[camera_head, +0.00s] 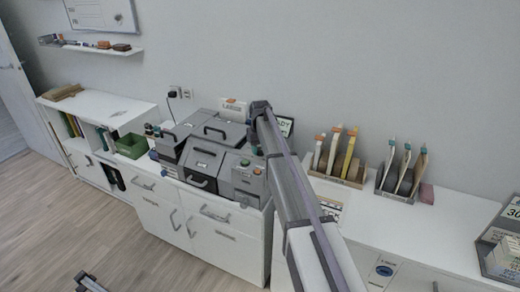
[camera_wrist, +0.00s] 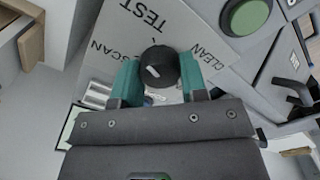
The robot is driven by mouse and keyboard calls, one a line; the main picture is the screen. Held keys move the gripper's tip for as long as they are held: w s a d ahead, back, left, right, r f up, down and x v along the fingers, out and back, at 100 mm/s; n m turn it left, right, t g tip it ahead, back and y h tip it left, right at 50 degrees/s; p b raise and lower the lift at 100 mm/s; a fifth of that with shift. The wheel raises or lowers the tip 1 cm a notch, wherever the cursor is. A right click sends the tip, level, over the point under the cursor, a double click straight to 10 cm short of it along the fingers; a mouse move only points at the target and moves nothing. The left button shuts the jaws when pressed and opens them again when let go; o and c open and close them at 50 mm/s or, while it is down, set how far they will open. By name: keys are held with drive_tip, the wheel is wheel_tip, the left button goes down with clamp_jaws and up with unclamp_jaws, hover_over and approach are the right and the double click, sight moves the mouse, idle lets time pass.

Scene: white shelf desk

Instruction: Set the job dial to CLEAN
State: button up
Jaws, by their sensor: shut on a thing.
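The black job dial (camera_wrist: 160,58) sits on a light panel in the wrist view, with TEST above it, SCAN to its left and CLEAN to its right. A short white mark on the knob slants from upper left to lower right. I cannot tell for certain which word it points at. My gripper (camera_wrist: 158,75) has its two teal fingers on either side of the knob and is shut on it. In the head view the grey machine (camera_head: 205,164) stands on the white cabinet, and my arm passes in front of its right side. The dial cannot be made out there.
A round green button (camera_wrist: 245,14) sits close to the dial, at the upper right of the wrist view. Wooden holders (camera_head: 342,180) with upright tools stand on the desk to the right. A green bin (camera_head: 132,146) stands left of the machine.

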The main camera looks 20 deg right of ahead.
drive_tip(key=m, duration=0.6)
drive_tip(key=shift+m, duration=0.3)
drive_tip(key=m, duration=1.1)
drive_tip(key=shift+m, duration=0.3)
drive_tip(key=m, duration=0.5)
drive_tip(key=shift+m, duration=0.3)
drive_tip(key=o, duration=0.9)
